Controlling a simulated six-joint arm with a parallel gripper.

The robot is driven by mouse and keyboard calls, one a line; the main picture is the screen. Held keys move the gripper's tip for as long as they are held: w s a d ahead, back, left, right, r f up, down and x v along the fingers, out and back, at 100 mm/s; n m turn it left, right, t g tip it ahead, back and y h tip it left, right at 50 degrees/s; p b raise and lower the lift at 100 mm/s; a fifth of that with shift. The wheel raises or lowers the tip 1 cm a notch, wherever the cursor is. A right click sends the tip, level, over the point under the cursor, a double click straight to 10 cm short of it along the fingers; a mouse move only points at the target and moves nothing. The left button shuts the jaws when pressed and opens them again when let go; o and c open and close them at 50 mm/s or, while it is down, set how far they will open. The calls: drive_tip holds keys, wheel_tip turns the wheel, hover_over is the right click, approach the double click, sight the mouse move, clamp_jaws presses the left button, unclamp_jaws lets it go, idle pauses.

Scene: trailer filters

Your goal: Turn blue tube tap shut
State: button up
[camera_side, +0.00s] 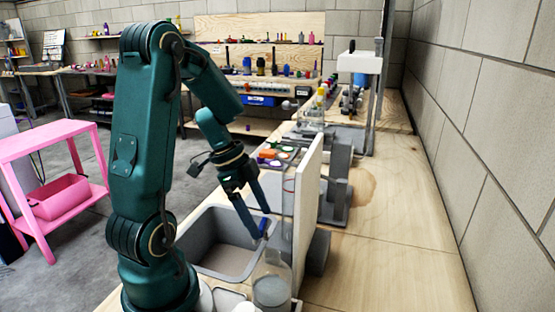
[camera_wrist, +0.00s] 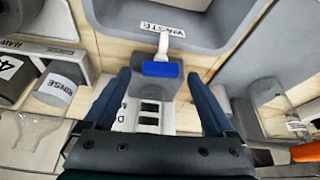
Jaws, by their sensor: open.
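The blue tap handle (camera_wrist: 161,69) lies crosswise in the wrist view, on a grey block below a white spout (camera_wrist: 163,42) that points at the waste basin. In the side view the blue handle (camera_side: 263,227) shows small at the basin's right edge. My gripper (camera_wrist: 159,76) is open, with one dark finger on each side of the handle and gaps between. In the side view my gripper (camera_side: 260,222) points down at the tap. Whether the fingertips reach down to the handle's height is unclear. The tube itself is mostly hidden.
The grey waste basin (camera_wrist: 115,25) borders the tap. A clear bottle (camera_side: 271,281) stands near the front; a container marked RINSE (camera_wrist: 55,88) is at left in the wrist view. A white upright panel (camera_side: 308,190) rises right of my gripper.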

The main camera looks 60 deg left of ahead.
drive_tip(key=shift+w+d+f, duration=0.15)
drive_tip(key=shift+f, duration=0.35)
drive_tip(key=c, duration=1.4)
drive_tip(key=shift+m+g, duration=0.3)
drive_tip(key=shift+m, duration=0.5)
drive_tip(key=o, duration=1.4)
drive_tip(key=shift+h, duration=0.3)
drive_tip(key=shift+r, duration=0.15)
drive_tip(key=shift+v, duration=2.5)
